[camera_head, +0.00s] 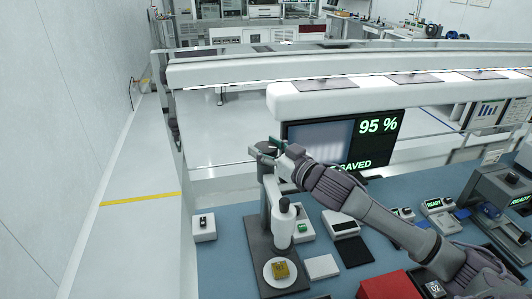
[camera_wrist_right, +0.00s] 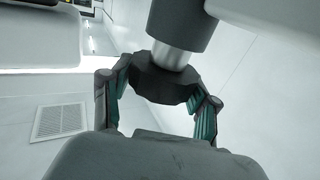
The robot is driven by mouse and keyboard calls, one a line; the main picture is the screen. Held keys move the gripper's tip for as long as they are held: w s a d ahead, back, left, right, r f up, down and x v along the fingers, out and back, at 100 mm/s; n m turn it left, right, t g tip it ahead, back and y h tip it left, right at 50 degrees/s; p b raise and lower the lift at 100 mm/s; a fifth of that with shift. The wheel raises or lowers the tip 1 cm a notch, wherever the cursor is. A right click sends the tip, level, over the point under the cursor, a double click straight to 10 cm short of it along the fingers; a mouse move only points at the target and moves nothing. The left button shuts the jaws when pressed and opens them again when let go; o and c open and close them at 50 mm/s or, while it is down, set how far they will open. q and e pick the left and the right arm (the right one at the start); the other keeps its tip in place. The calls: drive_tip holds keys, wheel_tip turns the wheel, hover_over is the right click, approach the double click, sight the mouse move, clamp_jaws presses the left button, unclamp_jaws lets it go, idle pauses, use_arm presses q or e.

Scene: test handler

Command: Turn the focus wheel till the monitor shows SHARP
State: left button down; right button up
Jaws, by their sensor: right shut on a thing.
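The microscope (camera_head: 267,211) stands upright on its dark base at the front left of the blue bench. A gold sample (camera_head: 280,269) lies on its round white stage. The focus wheel (camera_wrist_right: 163,80), dark and faceted on a silver shaft, shows in the right wrist view. My right gripper (camera_head: 276,147) is at the top of the microscope; in the wrist view its two green-padded fingers (camera_wrist_right: 163,88) are shut on the wheel from both sides. The monitor (camera_head: 378,126) behind reads "95 %" and "SAVED"; my right arm hides part of its lower edge. My left gripper is not in view.
A long white lamp beam (camera_head: 330,97) hangs over the bench, close above the monitor. A small switch box (camera_head: 204,226) is left of the microscope. A green-button box (camera_head: 303,230), a white pad (camera_head: 321,267) and a red box (camera_head: 388,286) lie right of it.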

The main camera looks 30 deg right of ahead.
sight(266, 147)
drive_tip(key=shift+m+t+h, duration=0.3)
drive_tip(key=shift+m+h, duration=0.8)
drive_tip(key=shift+h, duration=0.6)
drive_tip(key=shift+r, duration=0.15)
drive_tip(key=o, duration=1.2)
wheel_tip(266, 147, up, 10)
drive_tip(key=shift+f, duration=0.1)
